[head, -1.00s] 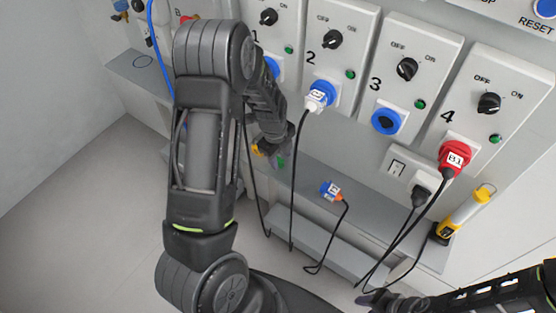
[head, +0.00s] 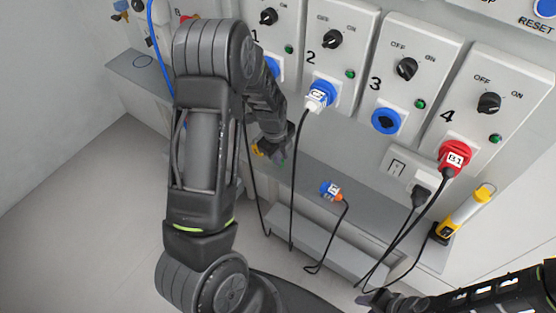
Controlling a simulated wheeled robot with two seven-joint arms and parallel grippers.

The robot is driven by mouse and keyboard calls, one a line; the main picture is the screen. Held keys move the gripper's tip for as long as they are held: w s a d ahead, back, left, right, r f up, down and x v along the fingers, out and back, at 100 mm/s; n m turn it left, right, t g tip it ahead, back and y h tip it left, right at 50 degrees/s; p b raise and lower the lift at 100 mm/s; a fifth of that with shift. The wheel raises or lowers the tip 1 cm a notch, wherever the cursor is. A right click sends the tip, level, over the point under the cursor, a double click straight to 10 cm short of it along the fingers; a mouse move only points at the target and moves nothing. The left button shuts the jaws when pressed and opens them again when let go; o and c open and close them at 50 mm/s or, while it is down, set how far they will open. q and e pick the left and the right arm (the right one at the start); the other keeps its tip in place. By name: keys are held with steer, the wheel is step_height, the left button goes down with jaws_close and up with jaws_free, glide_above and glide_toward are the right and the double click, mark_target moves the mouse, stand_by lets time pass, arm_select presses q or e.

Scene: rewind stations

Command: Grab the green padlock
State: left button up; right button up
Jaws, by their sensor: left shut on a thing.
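My left gripper (head: 277,152) is down at the grey shelf below the station panels, its fingers partly hidden by my own wrist. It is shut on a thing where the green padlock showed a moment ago. The padlock itself is now hidden by the fingers.
A loose blue plug (head: 330,189) with a black cable lies on the shelf (head: 380,213). A white-and-blue plug (head: 320,95) sits in station 2, a red plug (head: 453,157) in station 4. Cables hang near my gripper. A yellow tester (head: 464,214) stands at the right.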

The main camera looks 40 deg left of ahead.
arm_select(q)
steer(key=shift+s+r, duration=0.1)
jaws_close()
steer(key=shift+r, duration=0.15)
step_height(320, 180, up, 7)
steer(key=s+b, duration=0.7)
steer(key=s, duration=1.3)
steer(key=shift+d+f+b, duration=0.25)
steer(key=shift+b, duration=0.05)
steer(key=shift+w, duration=0.1)
